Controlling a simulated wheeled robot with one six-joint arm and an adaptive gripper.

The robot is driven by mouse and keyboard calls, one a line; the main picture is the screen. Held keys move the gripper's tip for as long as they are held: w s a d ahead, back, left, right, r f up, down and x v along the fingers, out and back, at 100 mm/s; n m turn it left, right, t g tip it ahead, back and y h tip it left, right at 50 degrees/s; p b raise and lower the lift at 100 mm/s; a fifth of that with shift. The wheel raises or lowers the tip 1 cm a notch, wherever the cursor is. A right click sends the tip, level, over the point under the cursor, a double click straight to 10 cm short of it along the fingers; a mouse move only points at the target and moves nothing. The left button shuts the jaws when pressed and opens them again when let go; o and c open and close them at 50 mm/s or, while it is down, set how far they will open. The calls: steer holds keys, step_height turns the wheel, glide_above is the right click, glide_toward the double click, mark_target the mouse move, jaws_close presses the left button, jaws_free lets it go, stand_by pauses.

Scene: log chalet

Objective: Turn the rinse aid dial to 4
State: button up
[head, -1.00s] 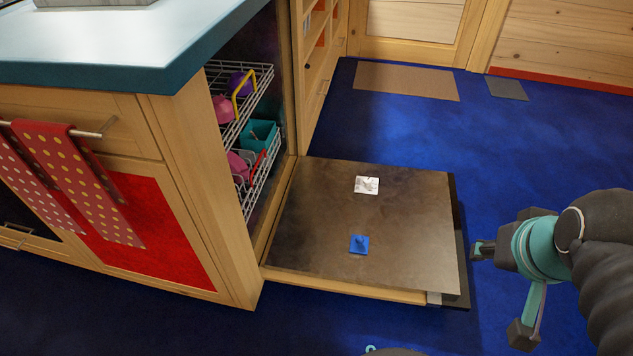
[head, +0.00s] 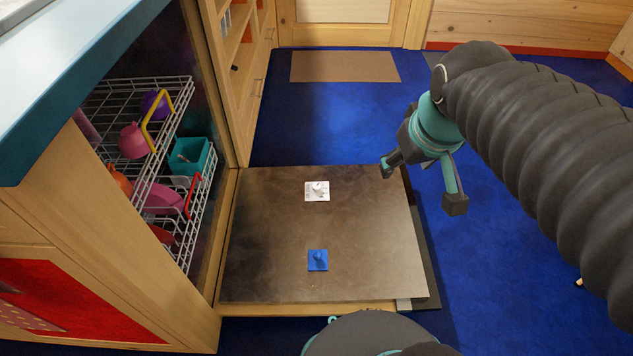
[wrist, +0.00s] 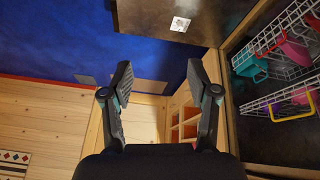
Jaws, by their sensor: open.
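The dishwasher door (head: 265,235) lies folded down, its dark inner face up. On it sit a white square plate with a round knob (head: 317,190) and, nearer me, a blue square piece with a raised grip (head: 318,260). I cannot read any numbers on either, nor tell which is the rinse aid dial. The white plate also shows in the wrist view (wrist: 180,24), beyond the fingers. My gripper (head: 418,184) is open and empty, above the right edge of the door and to the right of both pieces. Its two spread fingers show in the wrist view (wrist: 160,95).
Dish racks (head: 150,150) with colourful cups and a teal container (head: 190,158) stand inside the dishwasher at left. A counter (head: 70,70) overhangs at upper left. Open blue floor (head: 330,115) lies behind and right of the door. A brown mat (head: 345,66) lies further back.

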steer(key=w+a+f+n+g+b, duration=0.1)
steer(key=w+a+f+n, duration=0.15)
steer(key=w, duration=0.45)
steer(key=w+a+f+n, duration=0.1)
steer(key=w+n, duration=0.2)
steer(key=w, duration=0.5)
steer(key=n+g+b, duration=0.4)
steer(key=n, duration=0.9)
glide_above(317, 186)
step_height(317, 186, down, 33)
step_height(317, 186, down, 14)
steer(key=shift+f+b, duration=0.1)
steer(key=shift+b, duration=0.4)
jaws_close()
